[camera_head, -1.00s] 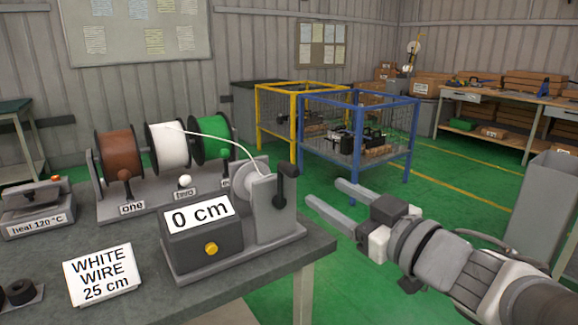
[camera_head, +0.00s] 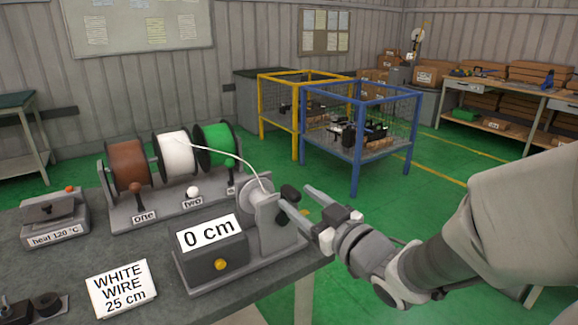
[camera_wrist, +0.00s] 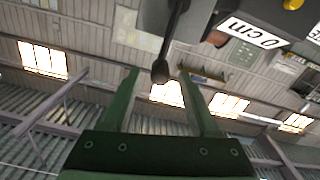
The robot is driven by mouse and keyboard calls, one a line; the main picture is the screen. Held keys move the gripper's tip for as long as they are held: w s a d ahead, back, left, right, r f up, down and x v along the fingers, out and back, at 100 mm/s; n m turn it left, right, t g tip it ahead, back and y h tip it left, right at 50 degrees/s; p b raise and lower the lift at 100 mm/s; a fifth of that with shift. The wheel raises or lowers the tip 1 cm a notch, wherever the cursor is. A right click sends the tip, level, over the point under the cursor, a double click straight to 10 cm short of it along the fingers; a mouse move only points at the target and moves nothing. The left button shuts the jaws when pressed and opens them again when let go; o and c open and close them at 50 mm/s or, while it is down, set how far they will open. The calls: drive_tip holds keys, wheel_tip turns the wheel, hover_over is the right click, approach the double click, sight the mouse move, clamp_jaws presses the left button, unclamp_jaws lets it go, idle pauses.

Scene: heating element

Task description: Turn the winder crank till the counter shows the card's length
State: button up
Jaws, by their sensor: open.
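The winder (camera_head: 262,212) stands at the right edge of the bench, with a white wire (camera_head: 222,153) running to its drum from the white spool (camera_head: 174,153). Its counter (camera_head: 209,232) reads 0 cm and has a yellow button (camera_head: 221,264). The card (camera_head: 121,288) reads "WHITE WIRE 25 cm". The black crank handle (camera_head: 290,193) is on the winder's right side. My gripper (camera_head: 296,197) is open at the crank. In the wrist view, the handle's dark end (camera_wrist: 160,72) shows between the two fingers, with a gap to each.
Brown (camera_head: 128,165) and green (camera_head: 215,144) spools flank the white one, with levers in front. A heater labelled 120 °C (camera_head: 55,225) sits at the bench's left. Blue (camera_head: 358,184) and yellow frame cages stand on the floor behind.

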drive_tip(key=shift+p+x, duration=0.95)
drive_tip(key=shift+p, duration=0.3)
drive_tip(key=x, duration=0.6)
clamp_jaws()
idle(0.4)
